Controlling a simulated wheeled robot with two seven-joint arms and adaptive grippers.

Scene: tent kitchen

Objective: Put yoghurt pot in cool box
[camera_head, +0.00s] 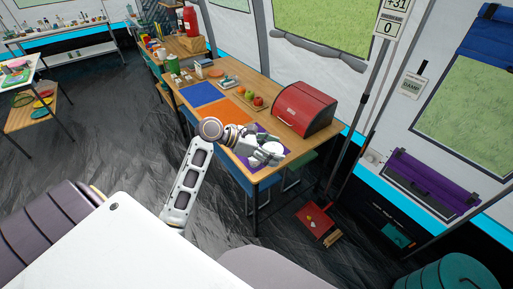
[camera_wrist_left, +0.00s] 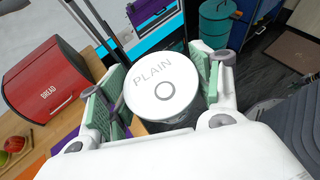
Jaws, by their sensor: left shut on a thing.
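My left gripper (camera_head: 266,153) is above the near right end of the long wooden table, over a purple mat. In the left wrist view its green-padded fingers (camera_wrist_left: 158,92) are shut on the yoghurt pot (camera_wrist_left: 162,84), a round white pot whose lid reads PLAIN. The lid faces the wrist camera and the pot's lower part is mostly hidden. In the head view the pot is hard to tell from the white gripper. I cannot tell for sure which thing is the cool box. My right gripper is in neither view.
A red bread bin (camera_head: 304,109) stands right of the gripper on the table (camera_head: 178,96). Apples (camera_head: 250,95) lie on a board behind. A teal ribbed container (camera_head: 460,274) stands at lower right.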

